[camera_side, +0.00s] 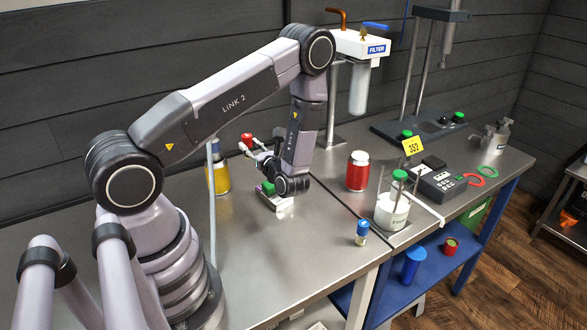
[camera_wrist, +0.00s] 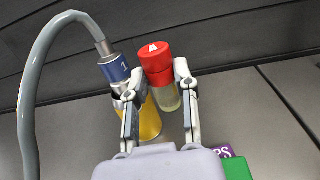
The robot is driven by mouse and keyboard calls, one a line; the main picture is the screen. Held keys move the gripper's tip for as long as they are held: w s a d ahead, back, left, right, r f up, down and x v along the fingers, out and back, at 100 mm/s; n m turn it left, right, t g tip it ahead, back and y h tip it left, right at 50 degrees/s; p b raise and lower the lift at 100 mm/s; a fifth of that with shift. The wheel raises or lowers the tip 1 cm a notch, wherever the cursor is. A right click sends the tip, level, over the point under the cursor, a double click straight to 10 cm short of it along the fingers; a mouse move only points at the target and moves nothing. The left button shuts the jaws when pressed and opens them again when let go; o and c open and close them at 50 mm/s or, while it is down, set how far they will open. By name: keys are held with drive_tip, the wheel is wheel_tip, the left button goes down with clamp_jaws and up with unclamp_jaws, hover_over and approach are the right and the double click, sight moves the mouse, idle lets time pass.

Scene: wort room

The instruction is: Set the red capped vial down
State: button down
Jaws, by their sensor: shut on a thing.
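The red capped vial (camera_wrist: 166,97) is between the two fingers of my gripper (camera_wrist: 158,92) in the wrist view. Its cap is marked with a white A, and the clear body holds pale liquid. In the side view the red cap (camera_side: 247,138) shows above the fingers of my gripper (camera_side: 259,153), left of my wrist. The vial looks near upright, slightly tilted in the wrist view. My gripper is shut on it. The vial's bottom is hidden in the side view, so I cannot tell its gap to the bench.
A yellow container (camera_side: 219,178) stands close left of the vial; a hose (camera_wrist: 42,70) curves beside it. A red jar (camera_side: 357,171) and a blue-capped vial (camera_side: 362,232) stand right. The front bench is clear.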

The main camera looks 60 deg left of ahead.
drive_tip(key=d+m+t, duration=0.1)
drive_tip(key=d+t, duration=0.1)
drive_tip(key=d, duration=0.9)
drive_tip(key=s+d+m+t, duration=0.2)
drive_tip(key=s+d, duration=1.1)
drive_tip(key=d, duration=0.3)
drive_tip(key=w+f, duration=0.2)
drive_tip(key=w, duration=0.2)
drive_tip(key=w+d+f, duration=0.1)
drive_tip(key=w+f, duration=0.2)
drive_tip(key=w, duration=0.1)
drive_tip(key=w+d+f, duration=0.1)
drive_tip(key=w+f, duration=0.2)
drive_tip(key=shift+w, duration=0.4)
drive_tip(key=shift+w+d+f, duration=0.15)
drive_tip(key=shift+w+f, duration=0.3)
drive_tip(key=shift+f, duration=0.05)
drive_tip(key=shift+w+f, duration=0.15)
drive_tip(key=shift+f, duration=1.6)
drive_tip(key=c, duration=0.9)
unclamp_jaws()
drive_tip(key=shift+f, duration=0.1)
